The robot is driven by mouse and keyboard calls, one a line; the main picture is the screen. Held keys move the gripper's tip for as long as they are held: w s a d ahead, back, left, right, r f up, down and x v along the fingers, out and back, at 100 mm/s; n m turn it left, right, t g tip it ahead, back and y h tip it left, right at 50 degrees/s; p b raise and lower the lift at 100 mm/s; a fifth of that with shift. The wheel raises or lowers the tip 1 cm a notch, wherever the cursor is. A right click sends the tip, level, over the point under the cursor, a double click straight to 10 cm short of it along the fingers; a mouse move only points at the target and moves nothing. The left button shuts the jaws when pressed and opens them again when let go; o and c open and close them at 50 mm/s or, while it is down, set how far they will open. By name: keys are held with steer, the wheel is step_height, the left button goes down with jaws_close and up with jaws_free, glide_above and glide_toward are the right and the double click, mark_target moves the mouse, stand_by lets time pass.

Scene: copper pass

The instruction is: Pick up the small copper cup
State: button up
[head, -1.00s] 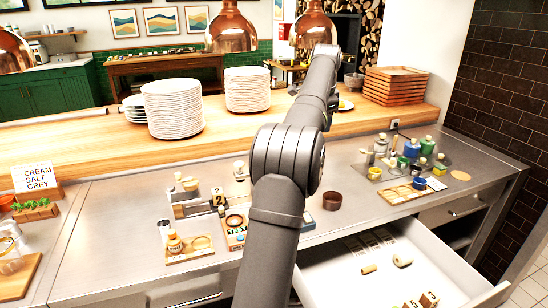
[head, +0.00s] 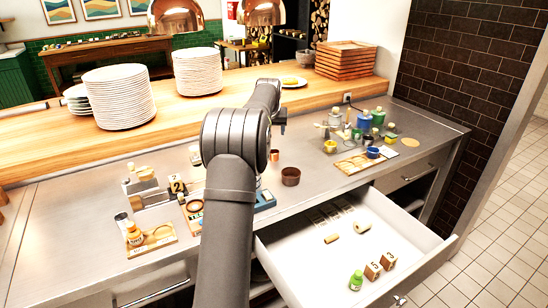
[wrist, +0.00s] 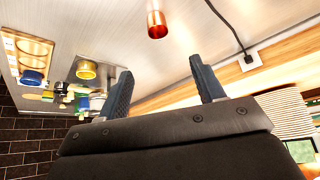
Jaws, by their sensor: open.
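The small copper cup (head: 274,155) stands on the steel counter, just right of my arm in the head view. In the wrist view the copper cup (wrist: 157,25) shows at the top middle, beyond the fingertips and apart from them. My gripper (wrist: 164,82) is open, with nothing between its two dark fingers. In the head view my gripper (head: 280,121) is small and dark at the arm's far end, above the counter; its fingers are hard to make out there.
A dark brown bowl (head: 290,176) stands near the cup. Paint jars (head: 364,122) and a wooden tray (head: 352,165) stand to the right. Plate stacks (head: 120,100) stand on the raised wooden shelf.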

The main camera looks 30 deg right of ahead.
glide_toward(274, 151)
steer(key=f, duration=0.3)
steer(key=shift+w+d, duration=0.15)
steer(key=shift+w, duration=0.2)
steer(key=shift+x, duration=2.8)
steer(key=shift+s, duration=0.2)
steer(key=c, duration=1)
steer(key=shift+c, duration=0.2)
